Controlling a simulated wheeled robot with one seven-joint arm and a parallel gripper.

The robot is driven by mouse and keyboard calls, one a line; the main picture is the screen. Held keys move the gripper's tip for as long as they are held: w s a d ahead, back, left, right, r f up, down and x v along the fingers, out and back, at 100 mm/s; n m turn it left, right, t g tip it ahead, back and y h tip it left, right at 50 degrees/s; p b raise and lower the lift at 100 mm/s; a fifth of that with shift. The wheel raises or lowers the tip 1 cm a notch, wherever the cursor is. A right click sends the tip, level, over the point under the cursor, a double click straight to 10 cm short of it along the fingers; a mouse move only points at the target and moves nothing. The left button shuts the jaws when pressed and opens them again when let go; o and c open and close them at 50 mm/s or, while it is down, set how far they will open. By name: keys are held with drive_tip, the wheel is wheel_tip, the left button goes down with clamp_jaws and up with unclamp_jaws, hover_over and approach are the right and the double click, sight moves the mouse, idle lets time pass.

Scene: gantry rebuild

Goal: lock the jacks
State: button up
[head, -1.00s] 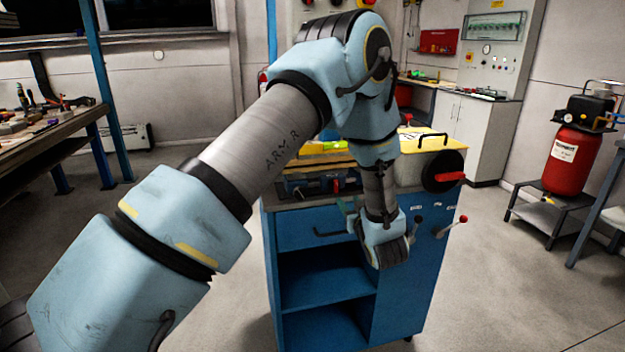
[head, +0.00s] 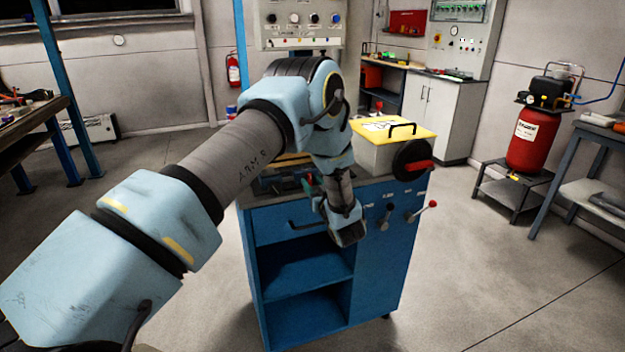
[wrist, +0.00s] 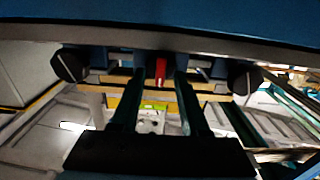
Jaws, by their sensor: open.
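Two levers stick out of the blue cabinet's front at the right: one with a dark knob (head: 388,210) and one with a red knob (head: 432,204). Above them is a black disc with a red handle (head: 418,164). My gripper (wrist: 159,76) is open, with two green fingers in the wrist view. A red piece (wrist: 160,70) shows between the fingertips; I cannot tell whether they touch it. Dark round knobs (wrist: 70,65) (wrist: 244,77) sit on either side. In the head view my wrist is at the cabinet's front top edge and mostly hides the fingers.
The blue cabinet (head: 378,265) has open shelves below a drawer. A yellow-topped box (head: 420,131) stands on it. A control panel (head: 300,22) is behind. A red compressor (head: 532,140) and a bench (head: 600,135) stand right. The floor between is clear.

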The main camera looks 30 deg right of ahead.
drive_tip(key=shift+w, duration=0.2)
clamp_jaws()
idle(0.3)
